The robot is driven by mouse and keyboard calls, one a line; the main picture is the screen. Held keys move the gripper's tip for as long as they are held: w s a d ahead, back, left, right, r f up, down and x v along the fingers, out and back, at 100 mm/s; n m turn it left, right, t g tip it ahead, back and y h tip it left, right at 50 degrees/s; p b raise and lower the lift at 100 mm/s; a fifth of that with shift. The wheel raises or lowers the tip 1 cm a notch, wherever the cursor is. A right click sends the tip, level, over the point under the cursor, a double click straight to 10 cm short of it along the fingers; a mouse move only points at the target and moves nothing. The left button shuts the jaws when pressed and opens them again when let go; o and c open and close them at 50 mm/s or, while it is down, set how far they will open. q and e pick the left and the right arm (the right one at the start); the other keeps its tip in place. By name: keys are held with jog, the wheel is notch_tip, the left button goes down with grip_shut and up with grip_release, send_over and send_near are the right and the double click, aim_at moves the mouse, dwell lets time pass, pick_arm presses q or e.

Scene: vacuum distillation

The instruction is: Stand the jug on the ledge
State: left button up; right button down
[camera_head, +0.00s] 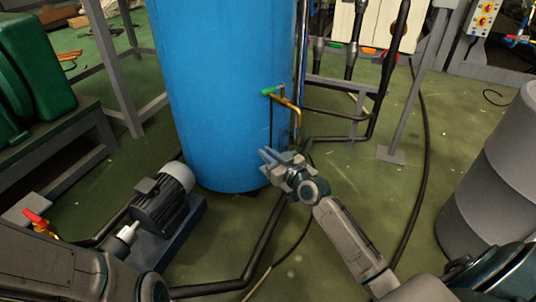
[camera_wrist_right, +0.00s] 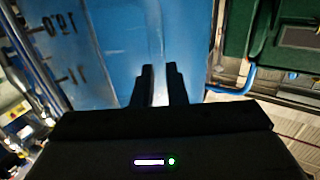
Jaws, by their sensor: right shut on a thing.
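I cannot pick out the jug in either view. My right gripper (camera_head: 271,160) is in front of the lower part of the tall blue tank (camera_head: 222,80), below a small tap with a green handle (camera_head: 270,91). In the right wrist view, the two dark fingers (camera_wrist_right: 160,88) stand close together with a pale strip between them, against a blue surface (camera_wrist_right: 120,45). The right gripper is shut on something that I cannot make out. I cannot tell which surface is the ledge.
A grey motor (camera_head: 162,203) sits at the tank's left foot. A green machine (camera_head: 40,70) rests on a grey stand at the left. Dark pipes (camera_head: 262,245) cross the floor. A grey drum (camera_head: 500,170) stands at the right. Green floor (camera_head: 365,205) is open between tank and drum.

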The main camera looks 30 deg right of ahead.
jog(key=shift+f, duration=0.15)
jog(key=c, duration=1.4)
grip_release()
jog(key=p+v, duration=0.2)
jog(key=v, duration=0.8)
jog(key=shift+s+d+p, duration=0.1)
jog(key=shift+s+p, duration=0.2)
jog(key=shift+s, duration=0.05)
